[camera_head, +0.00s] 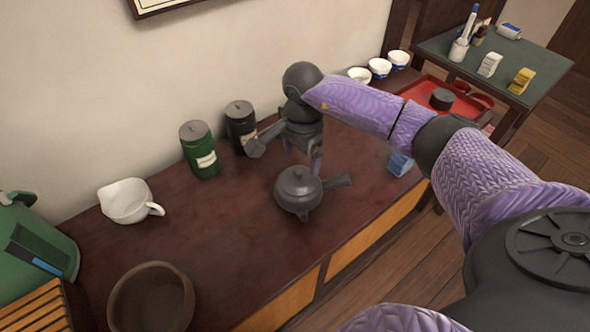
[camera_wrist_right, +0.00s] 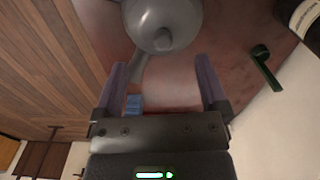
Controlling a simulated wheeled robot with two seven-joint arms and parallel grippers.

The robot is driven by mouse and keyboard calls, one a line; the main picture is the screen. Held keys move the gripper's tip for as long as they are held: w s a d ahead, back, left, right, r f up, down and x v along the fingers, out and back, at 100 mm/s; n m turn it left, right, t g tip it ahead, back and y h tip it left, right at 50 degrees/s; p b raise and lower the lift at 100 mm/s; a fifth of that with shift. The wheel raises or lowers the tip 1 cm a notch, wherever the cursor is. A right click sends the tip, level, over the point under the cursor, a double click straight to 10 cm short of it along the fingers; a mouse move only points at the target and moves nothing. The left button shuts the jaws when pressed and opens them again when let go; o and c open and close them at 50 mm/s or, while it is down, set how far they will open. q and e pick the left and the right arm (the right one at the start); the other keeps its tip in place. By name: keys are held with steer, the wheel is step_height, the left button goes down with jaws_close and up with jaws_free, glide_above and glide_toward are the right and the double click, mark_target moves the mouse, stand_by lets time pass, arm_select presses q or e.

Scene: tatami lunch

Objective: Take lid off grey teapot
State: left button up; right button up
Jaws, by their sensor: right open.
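The grey teapot (camera_head: 299,201) stands upright on the dark wooden cabinet top, its side handle pointing right. Its lid (camera_head: 298,181) is on, with a small round knob on top. In the right wrist view the teapot (camera_wrist_right: 163,12) shows at the top, cut by the frame edge, just beyond the fingertips, with the lid knob (camera_wrist_right: 162,40) facing me. My right gripper (camera_head: 303,155) is just above and behind the teapot in the head view. In the right wrist view this gripper (camera_wrist_right: 160,72) is open, with nothing held between its fingers. My left gripper is not in view.
A green canister (camera_head: 200,153) and a black canister (camera_head: 240,125) stand behind left. A white pitcher (camera_head: 127,203) and brown bowl (camera_head: 150,300) are farther left. A blue block (camera_head: 400,164) lies near the front edge, right. A red tray (camera_head: 428,92) and white cups (camera_head: 379,67) are at the far right.

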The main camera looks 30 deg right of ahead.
mark_target(299, 171)
steer(key=f+b, duration=0.1)
steer(key=f, duration=0.4)
steer(key=shift+w+a+b, duration=0.15)
steer(key=shift+a+b, duration=0.05)
steer(key=shift+b, duration=0.15)
steer(key=shift+f, duration=0.15)
steer(key=shift+c, duration=0.5)
steer(key=c, duration=0.5)
jaws_close()
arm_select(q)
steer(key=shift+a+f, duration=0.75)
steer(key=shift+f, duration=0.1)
